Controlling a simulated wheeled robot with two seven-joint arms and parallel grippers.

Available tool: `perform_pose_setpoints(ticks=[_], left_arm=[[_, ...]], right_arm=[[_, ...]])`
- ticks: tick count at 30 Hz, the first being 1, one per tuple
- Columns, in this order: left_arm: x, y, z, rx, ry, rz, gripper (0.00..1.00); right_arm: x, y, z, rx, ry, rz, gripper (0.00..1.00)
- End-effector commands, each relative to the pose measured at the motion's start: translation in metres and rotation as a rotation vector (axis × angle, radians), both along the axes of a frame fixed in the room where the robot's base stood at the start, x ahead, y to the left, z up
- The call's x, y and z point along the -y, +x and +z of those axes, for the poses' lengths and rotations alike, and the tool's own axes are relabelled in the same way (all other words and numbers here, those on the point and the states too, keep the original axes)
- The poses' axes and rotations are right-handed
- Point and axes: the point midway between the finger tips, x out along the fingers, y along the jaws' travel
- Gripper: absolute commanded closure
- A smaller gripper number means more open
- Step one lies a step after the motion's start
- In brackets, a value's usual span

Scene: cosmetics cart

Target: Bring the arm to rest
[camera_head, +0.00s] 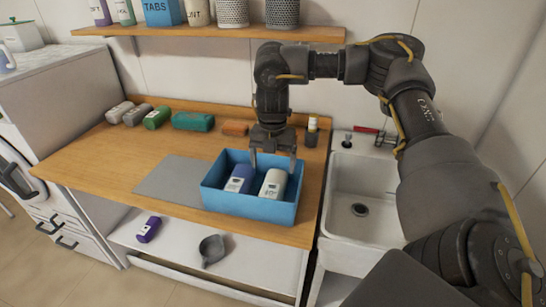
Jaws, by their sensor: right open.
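My right arm reaches in from the right. Its gripper (273,163) points down over the back part of a blue bin (247,206) on the wooden counter. The jaws are open, with the fingers apart and nothing seen between them. A blue-and-white bottle (238,180) and a white bottle (273,185) lie side by side in the bin, just in front of the fingers. Whether the fingertips touch the bin or the white bottle cannot be told. My left gripper is not in view.
Several bottles (157,117) and a teal pack (193,121) line the counter's back left. A grey mat (173,180) lies left of the bin. A white sink (360,190) stands right. A wooden shelf (210,31) hangs above. A purple bottle (149,229) and grey scoop (211,249) lie lower.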

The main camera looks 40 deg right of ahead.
Motion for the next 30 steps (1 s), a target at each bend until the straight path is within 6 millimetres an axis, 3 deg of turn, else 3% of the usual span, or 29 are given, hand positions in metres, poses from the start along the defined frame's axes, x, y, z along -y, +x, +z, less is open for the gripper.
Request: perform_pose_setpoints(ticks=[6,23,26,29,30], left_arm=[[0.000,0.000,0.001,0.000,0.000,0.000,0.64],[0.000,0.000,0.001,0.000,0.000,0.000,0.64],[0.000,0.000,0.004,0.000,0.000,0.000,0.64],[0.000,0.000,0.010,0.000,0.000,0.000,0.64],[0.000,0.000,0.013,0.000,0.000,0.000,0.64]], right_arm=[[0.000,0.000,0.014,0.000,0.000,-0.001,0.13],[-0.001,0.001,0.014,0.001,0.002,0.001,0.13],[-0.016,0.011,0.017,0.017,0.023,0.018,0.13],[-0.055,0.035,0.022,0.055,0.082,0.059,0.13],[-0.078,0.048,0.025,0.075,0.119,0.081,0.13]])
